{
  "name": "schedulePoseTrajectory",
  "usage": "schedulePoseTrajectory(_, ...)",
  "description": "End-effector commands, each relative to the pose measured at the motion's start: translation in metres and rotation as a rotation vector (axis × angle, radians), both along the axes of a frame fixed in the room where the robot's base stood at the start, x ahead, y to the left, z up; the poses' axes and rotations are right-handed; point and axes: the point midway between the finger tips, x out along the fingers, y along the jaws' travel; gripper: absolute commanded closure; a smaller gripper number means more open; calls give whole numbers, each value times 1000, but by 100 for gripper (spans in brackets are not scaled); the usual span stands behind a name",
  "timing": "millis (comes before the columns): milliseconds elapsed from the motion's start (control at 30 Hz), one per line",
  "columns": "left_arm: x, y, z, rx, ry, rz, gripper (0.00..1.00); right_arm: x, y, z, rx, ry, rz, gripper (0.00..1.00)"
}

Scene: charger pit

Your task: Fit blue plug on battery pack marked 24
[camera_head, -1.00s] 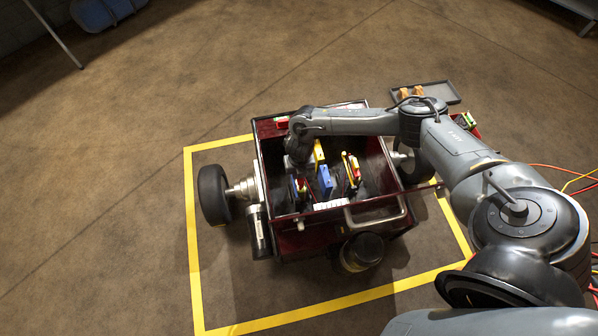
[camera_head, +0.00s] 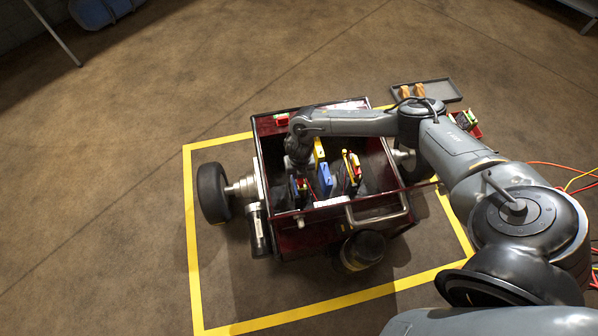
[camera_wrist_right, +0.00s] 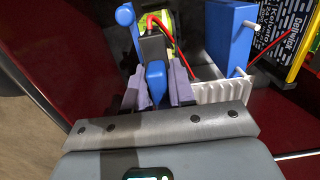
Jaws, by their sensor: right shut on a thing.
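My right gripper (camera_wrist_right: 156,84) is shut on a blue plug (camera_wrist_right: 155,76), which has a dark body and a red cable at its far side. A green-yellow pack (camera_wrist_right: 168,26) shows just beyond the plug; contact between them is unclear. In the head view my right gripper (camera_head: 298,166) reaches down into the left part of the dark red cart box (camera_head: 289,240). A blue block (camera_head: 325,173) and yellow packs (camera_head: 319,149) stand to its right. My left gripper is not in view.
In the wrist view, a tall blue block (camera_wrist_right: 229,36), a white ribbed part (camera_wrist_right: 221,91) and a yellow pack with a black label (camera_wrist_right: 285,32) stand to the right. The red wall (camera_wrist_right: 52,48) is close on the left. A grey tray (camera_head: 440,91) lies behind the cart.

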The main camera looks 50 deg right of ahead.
Motion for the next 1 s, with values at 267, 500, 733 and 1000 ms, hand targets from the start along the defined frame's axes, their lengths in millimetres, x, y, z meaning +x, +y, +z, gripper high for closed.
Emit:
schedulePoseTrajectory(267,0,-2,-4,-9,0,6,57,0,0,-6,0,0,0,100)
schedulePoseTrajectory(500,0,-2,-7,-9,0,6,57,0,0,-11,0,0,0,100)
schedulePoseTrajectory(733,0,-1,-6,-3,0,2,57,0,0,-11,0,0,0,46)
schedulePoseTrajectory(1000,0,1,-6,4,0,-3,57,0,0,-10,0,0,0,46)
